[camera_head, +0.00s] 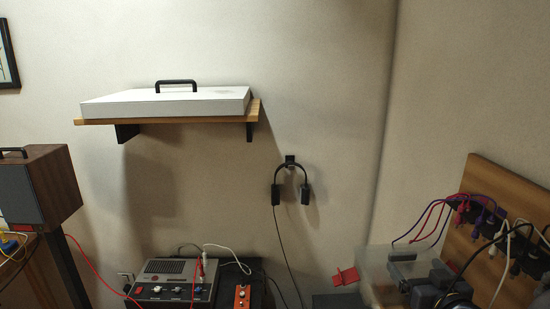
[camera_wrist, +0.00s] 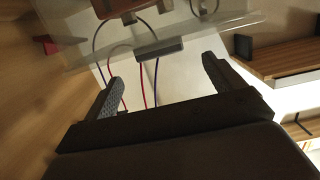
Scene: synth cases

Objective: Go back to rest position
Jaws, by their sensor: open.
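My gripper (camera_wrist: 163,80) is open in the wrist view, its two dark ridged fingers spread apart with nothing held between them. Thin red and purple cables (camera_wrist: 143,85) show beyond and between the fingers; I cannot tell how far away they are. In the head view, dark grey parts at the lower right, in front of a clear box (camera_head: 378,262), may be my arm, but the fingers cannot be made out there.
A clear panel (camera_wrist: 200,38) crosses the wrist view. Red and purple cables (camera_head: 440,215) plug into a wooden board (camera_head: 490,185) at right. A white case (camera_head: 165,104) lies on a wall shelf; headphones (camera_head: 304,192) hang from a hook. A grey device (camera_head: 170,280) stands below.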

